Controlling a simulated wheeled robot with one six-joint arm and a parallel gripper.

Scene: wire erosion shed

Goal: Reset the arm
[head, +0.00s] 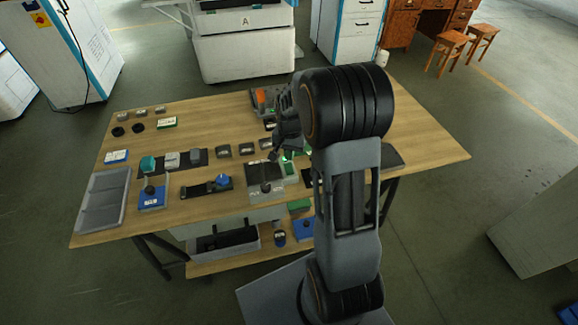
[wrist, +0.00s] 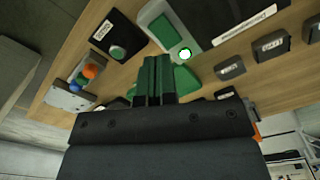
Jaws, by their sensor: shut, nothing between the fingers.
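My arm (head: 345,190) stands in front of the right half of the workbench (head: 420,130), bent at its large dark upper joint. My gripper (head: 275,156) hangs from it over the middle of the bench, above a grey device (head: 264,178) with an upright stick. In the wrist view my gripper (wrist: 152,72) shows two narrow fingers side by side, shut with nothing between them and tinted green. A light grey device (wrist: 165,22) with a green panel and a lit white spot lies beyond the fingertips. The exact gap between fingertips and devices cannot be told.
A grey tray (head: 103,204) lies at the bench's left end. A teal-topped device (head: 149,165) and a blue knob (head: 222,181) stand between it and my gripper. The bench's right end is mostly bare. White machine A (head: 245,52) and wooden stools (head: 447,48) stand behind.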

